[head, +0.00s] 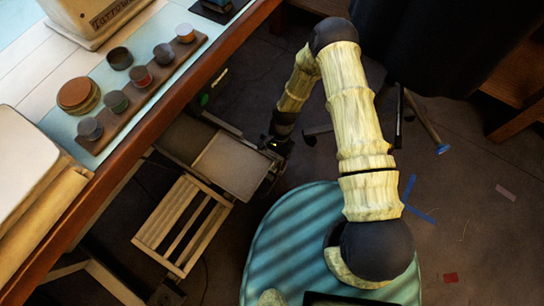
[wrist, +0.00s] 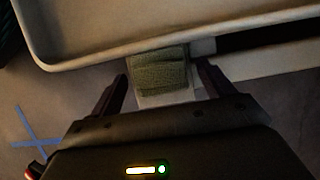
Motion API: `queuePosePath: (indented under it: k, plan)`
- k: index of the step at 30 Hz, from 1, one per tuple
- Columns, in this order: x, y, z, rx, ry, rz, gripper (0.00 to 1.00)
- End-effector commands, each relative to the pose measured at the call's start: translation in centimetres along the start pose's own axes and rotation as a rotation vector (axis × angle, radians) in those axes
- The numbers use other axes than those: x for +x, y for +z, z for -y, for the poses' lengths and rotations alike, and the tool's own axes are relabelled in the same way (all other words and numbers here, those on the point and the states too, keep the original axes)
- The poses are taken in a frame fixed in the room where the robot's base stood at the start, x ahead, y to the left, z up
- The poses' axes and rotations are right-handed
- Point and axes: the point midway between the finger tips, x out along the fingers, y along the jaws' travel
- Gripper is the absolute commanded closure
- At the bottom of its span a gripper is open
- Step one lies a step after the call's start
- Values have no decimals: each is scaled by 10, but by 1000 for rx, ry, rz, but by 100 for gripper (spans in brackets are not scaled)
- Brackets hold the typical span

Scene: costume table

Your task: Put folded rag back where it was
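The folded rag (wrist: 158,74) is a dark green folded cloth, seen in the wrist view just below the rim of a pale tray (wrist: 85,52). A light strip shows under or beside it; I cannot tell exactly what it rests on. My gripper (wrist: 162,72) is open, with one finger on each side of the rag and a small gap at each side. In the head view my gripper (head: 275,146) is low, at the right edge of the grey tray (head: 232,165). The rag cannot be made out there.
A wooden slatted rack (head: 182,225) is below and left of the tray. The costume table (head: 150,125) holds a wooden strip with several small pots, a round brown stack (head: 78,95) and a box (head: 95,15). A teal round seat (head: 285,245) is near my arm.

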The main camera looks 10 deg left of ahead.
Motion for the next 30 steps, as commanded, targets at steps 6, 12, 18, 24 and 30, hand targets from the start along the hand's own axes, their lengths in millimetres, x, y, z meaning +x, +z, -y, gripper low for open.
queuePosePath:
  k: [6, 12, 18, 24, 30]
  plan:
    - [-2, 1, 0, 0, 0, 0, 19]
    - [-25, 2, 0, 0, -1, -1, 19]
    - [-64, 3, 0, 1, -2, -2, 19]
    - [-102, 3, 0, 0, -1, -1, 19]
    - [-122, 2, 0, 0, 0, 0, 19]
